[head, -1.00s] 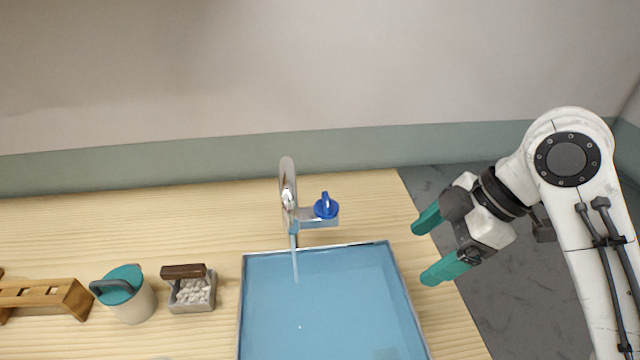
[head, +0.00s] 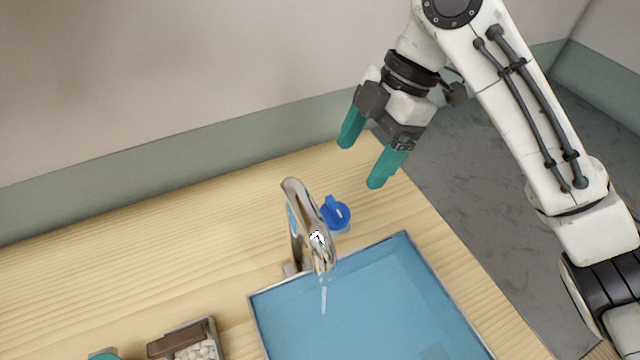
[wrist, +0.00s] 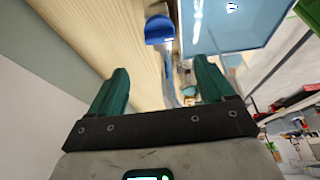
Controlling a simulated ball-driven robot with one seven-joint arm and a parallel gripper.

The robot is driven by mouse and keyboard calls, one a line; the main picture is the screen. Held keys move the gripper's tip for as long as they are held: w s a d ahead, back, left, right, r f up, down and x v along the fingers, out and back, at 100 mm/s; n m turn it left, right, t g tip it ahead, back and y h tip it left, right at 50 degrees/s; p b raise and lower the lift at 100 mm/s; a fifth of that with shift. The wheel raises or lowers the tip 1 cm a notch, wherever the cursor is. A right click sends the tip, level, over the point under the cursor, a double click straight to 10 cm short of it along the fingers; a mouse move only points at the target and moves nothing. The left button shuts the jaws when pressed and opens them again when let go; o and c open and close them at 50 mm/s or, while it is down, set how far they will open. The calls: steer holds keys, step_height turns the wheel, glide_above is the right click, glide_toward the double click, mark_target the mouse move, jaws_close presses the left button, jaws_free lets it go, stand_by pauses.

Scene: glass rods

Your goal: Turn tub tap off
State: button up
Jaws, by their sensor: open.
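The chrome tub tap (head: 309,228) stands at the back edge of the blue tub (head: 375,300), with a thin stream of water falling from its spout. A blue tap knob (head: 335,213) sits just right of the spout. My gripper (head: 363,163) is open and empty, above and to the right of the knob, with its green fingers pointing down and left. In the wrist view, the blue knob (wrist: 159,30) shows beyond and between the open fingers (wrist: 160,90), apart from them. The tub (wrist: 225,25) is at the upper right there.
A stone-filled holder with a brown top (head: 187,345) and the teal edge of a lidded pot (head: 104,355) are at the lower left. The wooden counter (head: 150,270) is clear left of the tap. Its right edge drops to dark floor.

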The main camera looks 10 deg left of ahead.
mark_target(334, 207)
steer(key=x, duration=1)
steer(key=shift+s+a+f, duration=0.1)
steer(key=shift+s+f, duration=0.1)
steer(key=c, duration=1)
